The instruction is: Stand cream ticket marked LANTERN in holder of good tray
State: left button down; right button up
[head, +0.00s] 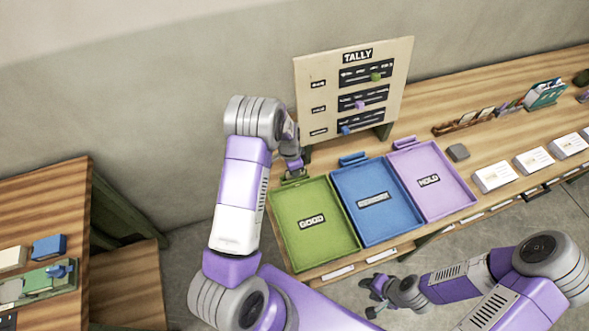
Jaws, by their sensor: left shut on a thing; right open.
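The good tray (313,232) is green, labelled GOOD, and lies on the wooden table. Its small green holder (295,180) is at the tray's back edge, partly covered by my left gripper. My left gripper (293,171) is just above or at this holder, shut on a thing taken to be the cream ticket. The ticket and its LANTERN mark cannot be made out, so I cannot tell whether it touches the holder. My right gripper (373,294) is open and empty, in front of the table's front edge.
Beside the good tray lie a blue tray (349,222) and a purple HOLD tray (464,202), each with a back holder. A TALLY board (401,65) stands behind. White cards (493,177) and a ticket rack (463,124) are at right. Another table (45,199) is at left.

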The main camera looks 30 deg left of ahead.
dwell(0.4)
pick_arm(q)
jog(key=c, duration=1.1)
grip_release()
jog(key=shift+r, duration=0.1)
jog(key=r, duration=0.7)
jog(key=shift+s+a+r, duration=0.2)
jog(key=shift+s+a, duration=0.1)
jog(key=shift+s, duration=0.05)
